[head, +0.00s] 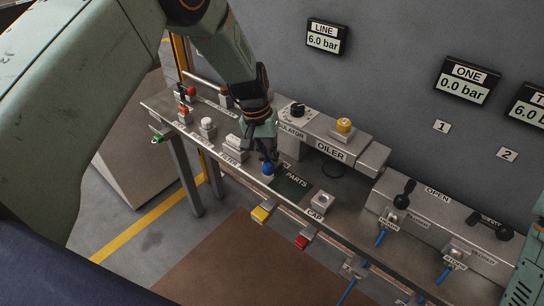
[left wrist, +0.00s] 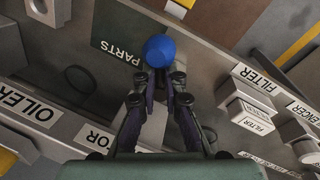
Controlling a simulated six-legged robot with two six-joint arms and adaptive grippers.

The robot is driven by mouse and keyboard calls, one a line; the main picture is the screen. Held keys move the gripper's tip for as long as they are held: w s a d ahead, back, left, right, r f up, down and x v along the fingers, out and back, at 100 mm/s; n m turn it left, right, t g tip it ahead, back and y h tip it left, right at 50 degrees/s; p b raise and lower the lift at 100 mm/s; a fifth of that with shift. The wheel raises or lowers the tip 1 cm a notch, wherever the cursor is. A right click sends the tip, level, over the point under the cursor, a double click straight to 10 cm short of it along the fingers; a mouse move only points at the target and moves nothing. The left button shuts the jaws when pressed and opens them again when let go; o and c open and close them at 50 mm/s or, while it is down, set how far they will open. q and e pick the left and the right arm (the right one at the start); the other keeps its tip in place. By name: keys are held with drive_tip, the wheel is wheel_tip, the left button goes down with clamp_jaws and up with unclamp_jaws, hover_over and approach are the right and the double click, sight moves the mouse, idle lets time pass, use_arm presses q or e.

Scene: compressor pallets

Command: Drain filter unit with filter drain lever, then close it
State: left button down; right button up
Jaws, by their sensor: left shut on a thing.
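The filter unit (head: 236,143) is a pale block on the bench with a FILTER label at its front; it also shows at the right of the left wrist view (left wrist: 246,104). A blue ball knob (head: 267,169), seemingly the filter drain lever's, sits right of it, near the PARTS mat. My left gripper (head: 268,156) reaches down from above and is shut on the blue knob, which shows at its fingertips in the left wrist view (left wrist: 160,50). The lever's stem is hidden, so its position cannot be told. My right gripper is out of view.
The oiler block (head: 331,152) with a yellow knob (head: 345,125) stands right of the gripper. A dark PARTS mat (head: 291,186) and a CAP block (head: 321,201) lie nearby. Black-handled valves (head: 403,194) are further right. The LINE display (head: 325,37) reads 6.0 bar; ONE (head: 466,81) reads 0.0 bar.

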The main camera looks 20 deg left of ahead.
use_arm(q)
drive_tip(key=shift+a+f+m+g, duration=0.1)
drive_tip(key=shift+a+m+g, duration=0.2)
drive_tip(key=shift+m, duration=1)
drive_tip(key=shift+a+m+g, duration=0.2)
drive_tip(key=shift+a+m, duration=0.1)
drive_tip(key=shift+m, duration=1)
drive_tip(key=shift+s, duration=0.1)
drive_tip(key=c, duration=1.4)
unclamp_jaws()
